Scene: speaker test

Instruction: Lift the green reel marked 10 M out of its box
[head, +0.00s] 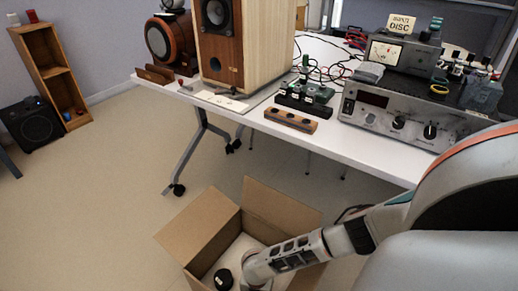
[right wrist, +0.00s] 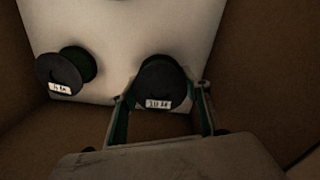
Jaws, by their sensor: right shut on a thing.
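The open cardboard box (head: 200,222) stands on the floor at the bottom of the head view, and its brown wall (right wrist: 60,130) shows in the right wrist view. The reel labelled 10 M (right wrist: 160,84), with a dark flange and a green edge, is inside the box. My right gripper (right wrist: 164,108) is shut on this reel, one finger on each side. In the head view my right gripper (head: 254,280) reaches down into the box, and its fingertips are hidden. My left gripper is not in view.
Box walls are close around. The white table (head: 345,150) with instruments and a speaker (head: 225,45) stands behind the box.

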